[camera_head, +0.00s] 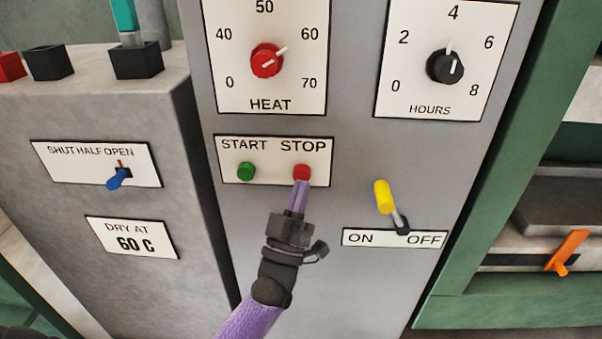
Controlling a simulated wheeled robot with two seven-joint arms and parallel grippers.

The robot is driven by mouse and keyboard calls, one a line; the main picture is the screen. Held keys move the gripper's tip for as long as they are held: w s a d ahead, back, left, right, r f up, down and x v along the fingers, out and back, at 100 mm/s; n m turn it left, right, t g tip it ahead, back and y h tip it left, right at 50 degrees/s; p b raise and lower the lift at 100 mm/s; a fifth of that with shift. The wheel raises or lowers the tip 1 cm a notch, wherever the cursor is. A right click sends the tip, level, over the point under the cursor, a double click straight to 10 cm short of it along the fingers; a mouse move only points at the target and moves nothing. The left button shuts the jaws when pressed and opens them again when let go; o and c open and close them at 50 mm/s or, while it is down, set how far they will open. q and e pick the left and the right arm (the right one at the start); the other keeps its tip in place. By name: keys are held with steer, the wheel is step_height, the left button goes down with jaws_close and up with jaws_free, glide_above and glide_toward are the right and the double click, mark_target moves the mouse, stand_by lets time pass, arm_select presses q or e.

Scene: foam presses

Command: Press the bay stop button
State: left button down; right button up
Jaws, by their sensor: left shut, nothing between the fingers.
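The red stop button (302,172) sits under the word STOP on a white plate on the grey panel. My left gripper (300,186) is shut and empty, with its fingertips right at the lower edge of the red button. The fingers cover a little of the button's underside, and I cannot tell whether it is pushed in. The green start button (246,171) is to the left on the same plate. My right gripper is not in view.
A yellow-tipped lever (384,197) stands right of my gripper above an ON/OFF plate (374,238). A red HEAT knob (266,61) and black HOURS knob (445,66) are above. A blue lever (119,178) is left; an orange handle (567,252) is right.

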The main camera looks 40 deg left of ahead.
arm_select(q)
steer(key=shift+s, duration=0.1)
steer(key=s+d+p, duration=0.1)
steer(key=s, duration=0.1)
steer(key=s+d+p, duration=0.1)
steer(key=s, duration=0.1)
steer(key=shift+d+p, duration=0.3)
stand_by(0.6)
